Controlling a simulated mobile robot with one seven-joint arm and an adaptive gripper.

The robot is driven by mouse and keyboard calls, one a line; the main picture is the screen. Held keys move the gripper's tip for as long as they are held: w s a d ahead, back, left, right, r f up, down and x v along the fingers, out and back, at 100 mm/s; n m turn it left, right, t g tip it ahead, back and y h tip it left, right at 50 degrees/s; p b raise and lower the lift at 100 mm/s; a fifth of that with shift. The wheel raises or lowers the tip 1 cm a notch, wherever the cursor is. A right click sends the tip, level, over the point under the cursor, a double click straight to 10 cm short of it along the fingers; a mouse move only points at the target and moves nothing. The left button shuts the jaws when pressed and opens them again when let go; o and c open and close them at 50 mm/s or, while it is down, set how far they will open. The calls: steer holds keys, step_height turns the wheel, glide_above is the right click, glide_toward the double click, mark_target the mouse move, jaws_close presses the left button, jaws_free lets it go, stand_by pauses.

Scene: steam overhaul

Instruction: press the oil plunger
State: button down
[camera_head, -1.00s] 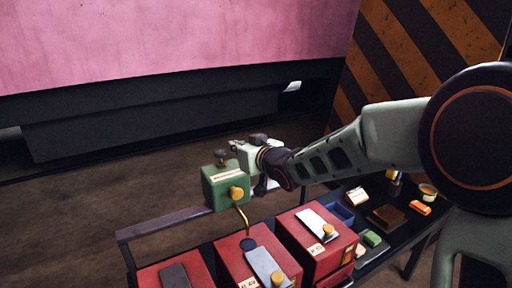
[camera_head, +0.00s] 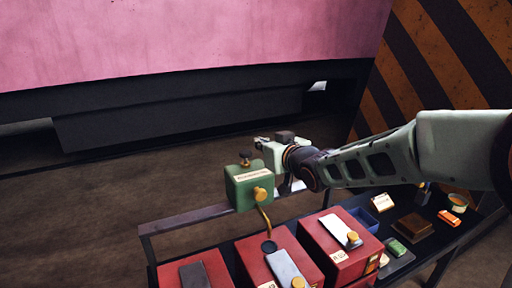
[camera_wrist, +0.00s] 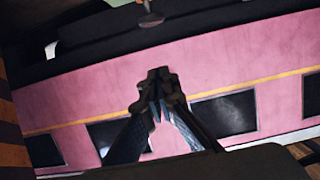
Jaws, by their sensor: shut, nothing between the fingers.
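The green oil box (camera_head: 249,187) has a cream label, a brass knob on its front and a bent brass pipe below. A small dark plunger (camera_head: 245,159) stands up from its top. My gripper (camera_head: 259,143) is just above and to the right of the plunger, apart from it as far as I can tell. In the wrist view my gripper (camera_wrist: 157,92) has its fingertips together with nothing between them. A dark knob on a stem (camera_wrist: 150,18), probably the plunger, shows at the top edge of that view, apart from the fingertips.
Red boxes (camera_head: 334,250) with metal plates stand below the green box. A dark bench (camera_head: 455,231) at right holds a blue tray (camera_head: 366,219), a brown block, a green block, an orange item and a cup. A rail (camera_head: 190,218) runs at left. A pink wall (camera_head: 190,35) stands behind.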

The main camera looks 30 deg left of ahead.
steer(key=p, duration=0.1)
glide_above(246, 154)
steer(key=d, duration=0.2)
step_height(246, 154, down, 2)
steer(key=f, duration=0.1)
steer(key=a+f, duration=0.1)
steer(key=f, duration=0.1)
steer(key=shift+s+f+p, duration=0.2)
steer(key=shift+p, duration=0.2)
steer(key=shift+f, duration=0.5)
steer(key=shift+d, duration=0.1)
steer(key=shift+f, duration=0.1)
steer(key=shift+f+b, duration=1.45)
steer(key=shift+b, duration=0.3)
steer(key=shift+d, duration=0.1)
